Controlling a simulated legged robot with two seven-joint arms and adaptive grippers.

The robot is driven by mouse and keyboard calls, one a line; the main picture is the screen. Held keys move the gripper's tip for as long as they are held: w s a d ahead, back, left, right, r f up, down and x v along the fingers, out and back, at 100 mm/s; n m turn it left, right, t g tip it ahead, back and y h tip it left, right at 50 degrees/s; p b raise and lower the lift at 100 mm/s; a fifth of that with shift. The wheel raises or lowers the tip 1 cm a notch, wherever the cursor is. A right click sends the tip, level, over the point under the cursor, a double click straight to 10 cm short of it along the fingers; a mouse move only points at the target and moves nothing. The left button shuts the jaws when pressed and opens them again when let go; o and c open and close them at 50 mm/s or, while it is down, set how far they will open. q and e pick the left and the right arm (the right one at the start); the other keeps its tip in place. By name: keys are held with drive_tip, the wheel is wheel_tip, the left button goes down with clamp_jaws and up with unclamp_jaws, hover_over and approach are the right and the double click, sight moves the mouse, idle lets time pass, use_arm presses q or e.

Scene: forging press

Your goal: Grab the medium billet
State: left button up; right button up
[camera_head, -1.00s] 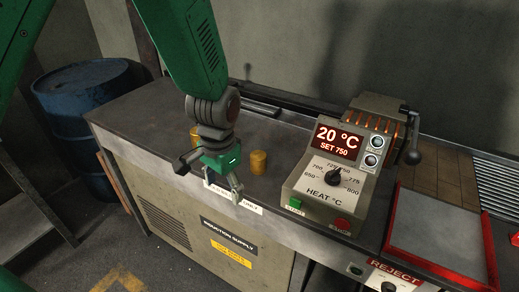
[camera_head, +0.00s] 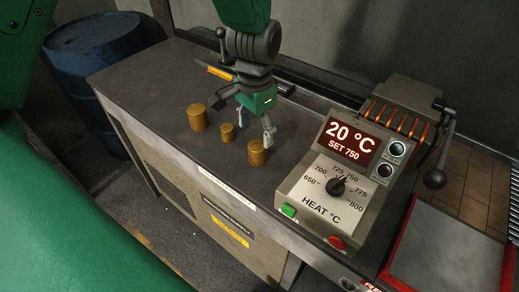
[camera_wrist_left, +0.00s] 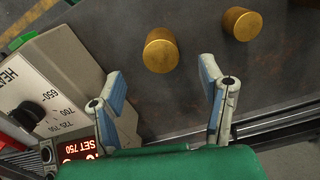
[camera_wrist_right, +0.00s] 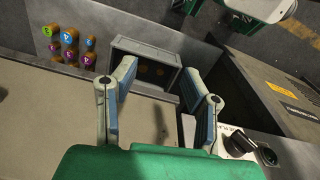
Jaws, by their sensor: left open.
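Three brass-coloured cylindrical billets stand upright on the grey bench top in the head view. The largest billet (camera_head: 197,118) is at the left, the smallest billet (camera_head: 227,132) is in the middle, and the medium-looking billet (camera_head: 256,152) is at the right, nearest the heat panel. My left gripper (camera_head: 254,130) is open and empty, just behind the medium billet. In the left wrist view the medium billet (camera_wrist_left: 160,52) stands beyond the open fingertips, roughly centred between them, with another billet (camera_wrist_left: 242,23) to its right. My right gripper (camera_wrist_right: 160,78) is open and empty, seen only in its wrist view.
The heat control box (camera_head: 336,180) stands right of the billets, with copper coils (camera_head: 400,118) and a lever (camera_head: 440,150) behind it. A red-rimmed tray (camera_head: 393,238) is at the right. Several marked cylinders (camera_wrist_right: 70,40) show in the right wrist view.

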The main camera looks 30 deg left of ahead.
sight(257, 145)
use_arm(q)
wheel_tip(257, 145, down, 4)
drive_tip(key=shift+w+f, duration=0.1)
drive_tip(key=shift+w, duration=0.05)
wheel_tip(257, 145, down, 5)
drive_tip(key=shift+r, duration=0.1)
clamp_jaws()
